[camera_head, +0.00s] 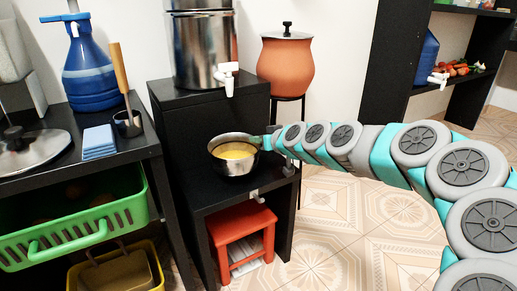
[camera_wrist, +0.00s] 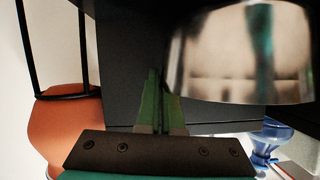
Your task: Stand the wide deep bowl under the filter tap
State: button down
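The wide deep bowl (camera_head: 234,165) is shiny metal with yellow showing inside. In the head view it is upright below the filter tap (camera_head: 228,76), over the low part of the black stand. I cannot tell whether its base touches the stand. My gripper (camera_head: 264,142) is at the bowl's right rim. In the wrist view the green fingers (camera_wrist: 158,100) are close together at the left edge of the bowl (camera_wrist: 240,60). The bowl's wall covers part of the right finger, and the fingers look shut on its edge. The contact itself is partly hidden.
The steel filter (camera_head: 203,50) stands on the black stand's higher part. An orange clay pot (camera_head: 286,62) is behind on a tall stool. A red stool (camera_head: 242,240) sits beneath. A table with a blue jug (camera_head: 90,72) and pan lid (camera_head: 30,150) is left. Tiled floor is open right.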

jog(key=shift+w+d+f+b, duration=0.1)
jog(key=shift+w+f, duration=0.25)
jog(key=shift+f, duration=0.25)
jog(key=shift+w+a+f+b, duration=0.15)
jog(key=shift+w+f, duration=0.15)
jog(key=shift+f, duration=0.35)
jog(key=shift+w+d+f+b, duration=0.15)
jog(key=shift+w+f, duration=0.2)
jog(key=shift+f, duration=0.25)
jog(key=shift+f, duration=0.1)
jog(key=c, duration=1.1)
grip_release()
jog(key=v, duration=1.2)
jog(key=shift+d+p, duration=0.1)
jog(key=shift+p, duration=0.25)
